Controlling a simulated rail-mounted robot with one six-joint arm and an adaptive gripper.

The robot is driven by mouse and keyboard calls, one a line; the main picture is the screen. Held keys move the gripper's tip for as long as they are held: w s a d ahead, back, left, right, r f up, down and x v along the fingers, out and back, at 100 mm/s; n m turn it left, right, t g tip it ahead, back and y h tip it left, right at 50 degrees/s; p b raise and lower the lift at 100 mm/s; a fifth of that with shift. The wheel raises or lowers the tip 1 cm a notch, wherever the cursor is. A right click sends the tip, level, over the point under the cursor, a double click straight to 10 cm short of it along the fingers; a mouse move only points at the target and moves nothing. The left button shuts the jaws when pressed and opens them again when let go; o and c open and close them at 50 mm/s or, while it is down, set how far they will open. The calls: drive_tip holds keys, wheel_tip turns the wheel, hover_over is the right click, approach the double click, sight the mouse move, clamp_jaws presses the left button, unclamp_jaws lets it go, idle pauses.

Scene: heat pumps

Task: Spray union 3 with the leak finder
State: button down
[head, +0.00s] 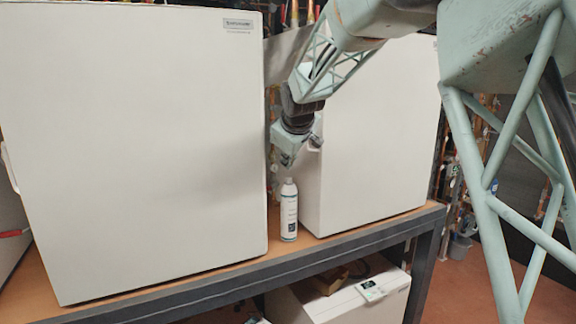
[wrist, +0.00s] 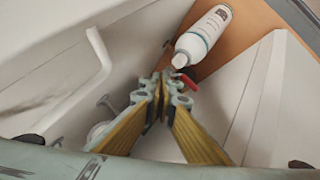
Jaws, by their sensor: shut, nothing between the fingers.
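The leak finder appears to be the white spray can (head: 289,212) with a teal band, standing upright on the bench in the gap between two white cabinets. It also shows in the wrist view (wrist: 204,38), just beyond my fingertips. My gripper (head: 287,163) is directly above the can's top in the head view, pointing down. In the wrist view my gripper (wrist: 164,88) has its yellow-padded fingers together with nothing between them. Whether a fingertip touches the can is unclear. I cannot identify union 3 in either view.
A large white cabinet (head: 140,150) stands left and another (head: 375,140) right, leaving a narrow gap. A red lever-like piece (wrist: 188,82) shows beside my fingertips. A white bent handle (wrist: 98,70) is at left. The bench (head: 250,278) has a dark front edge.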

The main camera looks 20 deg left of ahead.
sight(288, 178)
drive_tip(key=shift+r+p, duration=0.75)
drive_tip(key=shift+r, duration=0.75)
